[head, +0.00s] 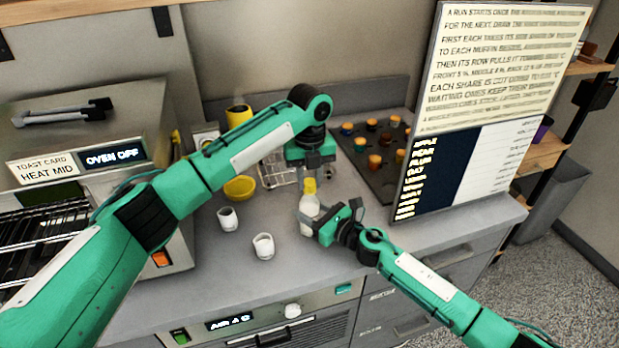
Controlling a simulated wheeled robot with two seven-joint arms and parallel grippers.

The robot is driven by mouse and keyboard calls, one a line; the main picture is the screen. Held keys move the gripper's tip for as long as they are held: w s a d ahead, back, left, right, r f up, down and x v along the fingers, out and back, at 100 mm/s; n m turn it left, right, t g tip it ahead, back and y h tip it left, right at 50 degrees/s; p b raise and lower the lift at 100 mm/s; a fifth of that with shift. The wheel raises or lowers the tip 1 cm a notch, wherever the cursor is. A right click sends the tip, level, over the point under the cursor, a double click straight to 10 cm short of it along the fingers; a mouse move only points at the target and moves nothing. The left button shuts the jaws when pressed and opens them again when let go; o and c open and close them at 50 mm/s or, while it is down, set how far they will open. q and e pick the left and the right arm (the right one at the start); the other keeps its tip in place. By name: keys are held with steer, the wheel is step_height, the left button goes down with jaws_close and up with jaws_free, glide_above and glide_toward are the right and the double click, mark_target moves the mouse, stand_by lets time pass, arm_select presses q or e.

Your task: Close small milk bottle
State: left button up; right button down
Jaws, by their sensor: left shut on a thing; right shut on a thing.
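The small milk bottle (308,207) is white and stands upright on the grey counter in the head view. Its yellow cap (309,186) sits at the bottle's top, in line with the neck. My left gripper (310,178) points down from above and is shut on the cap. My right gripper (311,217) comes in from the lower right and is shut on the bottle's body. It hides part of the bottle's lower right side. Whether the cap is seated tightly cannot be seen.
Two white cups (228,219) (264,246) and a yellow bowl (240,188) stand left of the bottle. A wire rack (272,172) is behind. A dark tray with several jars (374,162) lies back right, beside a large sign panel (470,100). The toaster (90,140) is left.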

arm_select(q)
steer(key=m, duration=1)
steer(key=shift+a+m, duration=0.1)
steer(key=shift+m, duration=0.2)
steer(key=o, duration=0.9)
steer(key=shift+r, duration=0.1)
steer(key=shift+r, duration=2.15)
